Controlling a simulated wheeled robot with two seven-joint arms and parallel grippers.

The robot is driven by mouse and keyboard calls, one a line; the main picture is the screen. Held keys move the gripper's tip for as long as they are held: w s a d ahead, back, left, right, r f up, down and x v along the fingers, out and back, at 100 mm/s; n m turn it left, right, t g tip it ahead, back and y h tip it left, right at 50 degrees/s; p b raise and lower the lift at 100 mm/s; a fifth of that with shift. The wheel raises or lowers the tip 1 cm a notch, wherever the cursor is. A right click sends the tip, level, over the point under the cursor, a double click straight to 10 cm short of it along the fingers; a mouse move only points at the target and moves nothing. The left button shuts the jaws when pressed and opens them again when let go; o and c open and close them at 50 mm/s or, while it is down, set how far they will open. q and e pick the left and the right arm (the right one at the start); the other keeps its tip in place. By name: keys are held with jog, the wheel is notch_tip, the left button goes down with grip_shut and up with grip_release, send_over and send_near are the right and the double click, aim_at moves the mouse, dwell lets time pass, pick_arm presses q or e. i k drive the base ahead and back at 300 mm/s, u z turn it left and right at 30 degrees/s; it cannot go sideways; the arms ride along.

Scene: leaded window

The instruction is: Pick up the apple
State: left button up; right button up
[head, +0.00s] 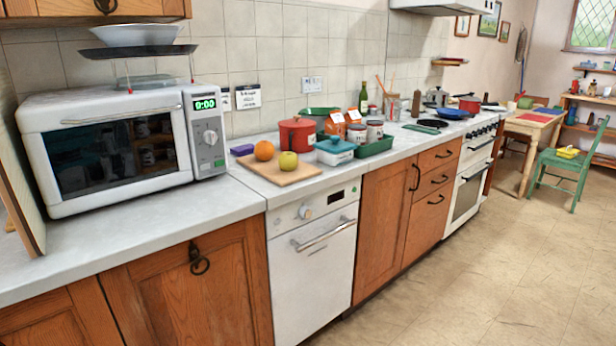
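A yellow-green apple (288,161) sits on a wooden cutting board (283,177) on the counter, in the middle of the head view. An orange (264,150) lies on the same board, to the left of the apple and a little behind it. Neither of my grippers shows in the head view, so I cannot see whether they are open or shut. The apple is in plain sight, with nothing in front of it.
A white microwave (124,141) stands on the counter to the left. A red pot (297,134) and a teal-lidded dish (335,150) stand close behind and right of the board. The counter front (236,195) is clear. Open floor (440,290) lies at the right.

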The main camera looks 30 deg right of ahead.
aim_at(287, 162)
jog(key=z, duration=0.8)
jog(key=i, duration=0.9)
jog(key=u, duration=0.1)
